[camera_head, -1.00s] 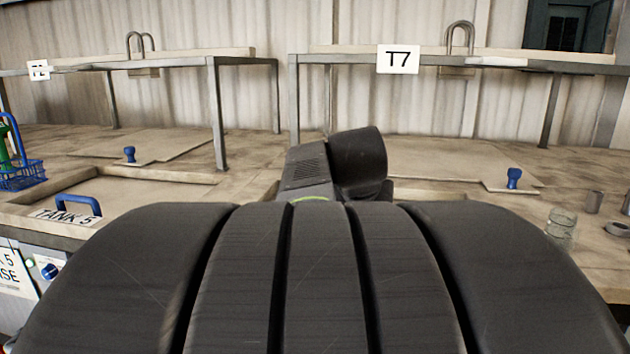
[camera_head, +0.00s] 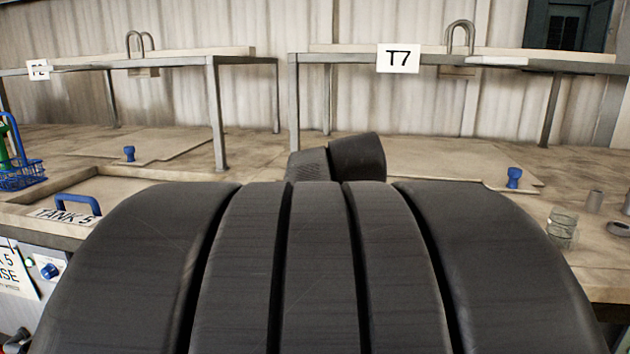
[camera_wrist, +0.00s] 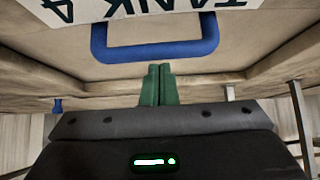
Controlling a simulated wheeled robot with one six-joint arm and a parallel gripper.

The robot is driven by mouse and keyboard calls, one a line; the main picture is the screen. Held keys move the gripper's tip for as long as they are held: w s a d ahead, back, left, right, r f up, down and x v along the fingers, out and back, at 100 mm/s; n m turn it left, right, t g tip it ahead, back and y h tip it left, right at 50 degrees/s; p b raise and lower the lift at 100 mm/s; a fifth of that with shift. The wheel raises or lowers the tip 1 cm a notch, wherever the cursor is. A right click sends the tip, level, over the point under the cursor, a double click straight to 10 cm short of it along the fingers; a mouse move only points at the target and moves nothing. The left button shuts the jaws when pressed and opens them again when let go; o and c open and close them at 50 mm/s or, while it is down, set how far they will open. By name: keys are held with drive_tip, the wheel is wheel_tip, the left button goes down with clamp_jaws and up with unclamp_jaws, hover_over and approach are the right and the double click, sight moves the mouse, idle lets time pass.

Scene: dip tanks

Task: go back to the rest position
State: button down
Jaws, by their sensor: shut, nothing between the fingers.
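My gripper (camera_wrist: 157,86) shows in the wrist view with its two green fingers shut together and nothing between them. A blue lid handle (camera_wrist: 155,52) lies just beyond the fingertips in that view, apart from them as far as I can tell. Above it is an upside-down label reading TANK 4 (camera_wrist: 150,8). In the head view my dark arm links fill the lower middle and hide the gripper.
The tank 5 lid has a blue handle (camera_head: 78,203) at left. A blue wire basket (camera_head: 20,175) stands at far left. A glass jar (camera_head: 562,228) stands at right. Raised shelves, one labelled T7 (camera_head: 398,58), stand behind. Blue knobs (camera_head: 514,177) sit on the counter.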

drive_tip(key=v, duration=1.1)
drive_tip(key=x, duration=1.4)
drive_tip(key=w+d+p, duration=0.2)
drive_tip(key=w+p, duration=0.1)
drive_tip(key=w, duration=0.6)
drive_tip(key=w+d+p, duration=0.1)
drive_tip(key=w+p, duration=0.3)
drive_tip(key=w, duration=0.6)
drive_tip(key=w+d+p, duration=0.2)
drive_tip(key=w+p, duration=0.1)
drive_tip(key=w, duration=0.6)
drive_tip(key=shift+w+d+f+p, duration=0.15)
drive_tip(key=shift+d+p, duration=0.25)
drive_tip(key=shift+w+d+r, duration=0.1)
drive_tip(key=shift+w+r, duration=0.2)
drive_tip(key=shift+w, duration=0.25)
drive_tip(key=shift+w+d+r, duration=0.1)
drive_tip(key=shift+w+r, duration=0.15)
drive_tip(key=shift+w, duration=0.25)
drive_tip(key=shift+r, duration=0.2)
